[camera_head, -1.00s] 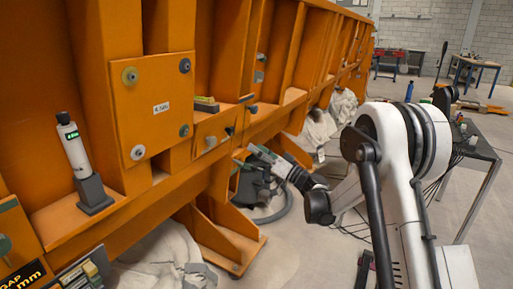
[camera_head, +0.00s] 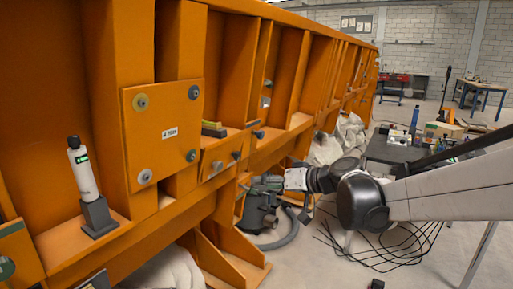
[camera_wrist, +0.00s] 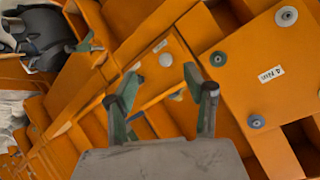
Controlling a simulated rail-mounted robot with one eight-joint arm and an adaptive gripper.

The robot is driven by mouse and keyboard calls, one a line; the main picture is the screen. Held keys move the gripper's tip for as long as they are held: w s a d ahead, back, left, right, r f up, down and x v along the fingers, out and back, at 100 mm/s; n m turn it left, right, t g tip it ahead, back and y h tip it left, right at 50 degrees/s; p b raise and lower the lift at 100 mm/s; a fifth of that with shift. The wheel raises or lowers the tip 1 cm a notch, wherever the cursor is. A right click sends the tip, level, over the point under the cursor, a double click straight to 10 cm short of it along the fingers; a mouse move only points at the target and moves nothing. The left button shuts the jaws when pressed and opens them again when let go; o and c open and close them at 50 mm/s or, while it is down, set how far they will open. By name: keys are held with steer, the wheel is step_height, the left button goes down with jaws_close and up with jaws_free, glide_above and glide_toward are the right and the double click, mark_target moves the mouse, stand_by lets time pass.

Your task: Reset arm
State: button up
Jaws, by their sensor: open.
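My gripper (camera_head: 256,186) is at the end of my arm, which reaches in from the right in the head view. It points left toward the orange steel frame (camera_head: 62,110), in front of a dark vacuum-like machine. In the wrist view my gripper (camera_wrist: 162,90) shows two greenish fingers spread apart with nothing between them. Beyond the fingers are the orange frame's ribs and a plate (camera_wrist: 262,70) with bolts and a small label. I cannot tell the exact gap between the fingertips and the frame.
A white cylindrical device (camera_head: 83,172) stands in a grey holder on the frame's ledge at left. The dark machine (camera_head: 258,214) with a hose sits on the floor below my gripper. A dark table (camera_head: 392,150) with bottles and a box is behind my arm. Cables lie on the floor.

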steer(key=s+d+f+m+h, duration=0.2)
steer(key=s+d+f+h, duration=0.15)
steer(key=s+d, duration=0.45)
steer(key=s+d+f+m+g+h, duration=0.15)
steer(key=s+d+h, duration=0.25)
steer(key=s, duration=0.9)
steer(key=s+d+f+m+h, duration=0.1)
steer(key=s+d+f+h, duration=0.3)
steer(key=s, duration=0.6)
step_height(320, 180, up, 13)
steer(key=d+p, duration=0.1)
steer(key=p, duration=1.1)
steer(key=shift+w+r, duration=0.2)
